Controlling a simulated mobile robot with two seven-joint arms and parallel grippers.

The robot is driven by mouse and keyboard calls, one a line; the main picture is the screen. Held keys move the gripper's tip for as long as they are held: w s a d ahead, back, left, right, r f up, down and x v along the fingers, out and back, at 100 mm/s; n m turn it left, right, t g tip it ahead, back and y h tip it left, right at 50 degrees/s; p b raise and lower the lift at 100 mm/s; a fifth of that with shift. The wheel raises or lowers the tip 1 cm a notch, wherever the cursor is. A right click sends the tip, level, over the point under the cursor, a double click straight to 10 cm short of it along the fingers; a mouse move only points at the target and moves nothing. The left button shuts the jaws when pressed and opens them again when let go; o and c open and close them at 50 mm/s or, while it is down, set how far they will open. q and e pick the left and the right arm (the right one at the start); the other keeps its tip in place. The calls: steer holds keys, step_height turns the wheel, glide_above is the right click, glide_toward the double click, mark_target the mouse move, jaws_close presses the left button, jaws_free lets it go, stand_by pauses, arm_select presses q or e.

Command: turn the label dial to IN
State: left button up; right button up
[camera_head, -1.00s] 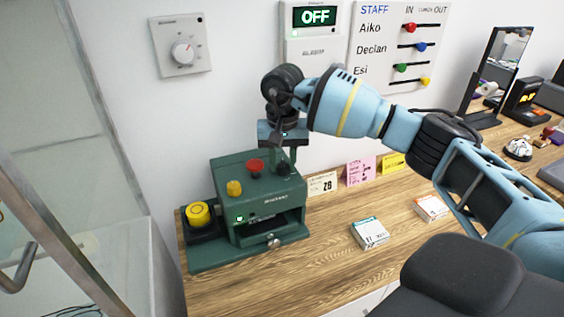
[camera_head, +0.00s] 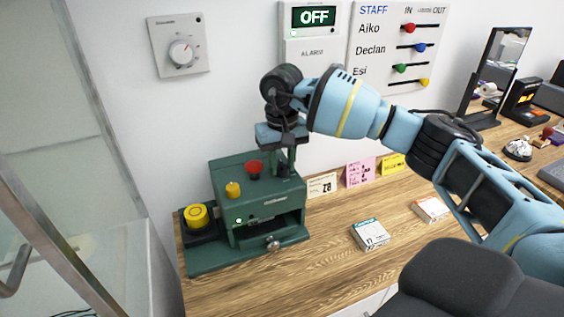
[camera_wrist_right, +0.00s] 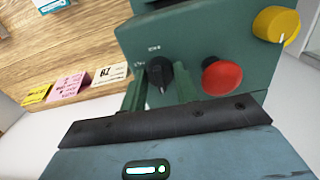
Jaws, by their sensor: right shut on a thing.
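A green machine (camera_head: 262,203) stands on the wooden bench. On its top is a small black dial (camera_wrist_right: 159,70) with a pale pointer line and small lettering beside it that I cannot read surely. In the right wrist view the pointer line points down, towards my gripper. My right gripper (camera_head: 284,166) reaches down to the machine's top at its right side. Its green fingers (camera_wrist_right: 160,88) stand on either side of the black dial and are shut on it. In the head view the fingers mostly hide the dial. My left gripper is not in view.
Close by on the machine's top are a red button (camera_wrist_right: 221,76) and a yellow knob (camera_wrist_right: 273,24). A yellow round part (camera_head: 196,215) sits at its left. Small cards (camera_head: 322,185) stand behind; a white box (camera_head: 370,234) lies on the bench. A glass panel stands left.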

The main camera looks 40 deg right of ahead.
mark_target(282, 164)
steer(key=o, duration=0.7)
steer(key=shift+r, duration=3.95)
steer(key=shift+f, duration=0.1)
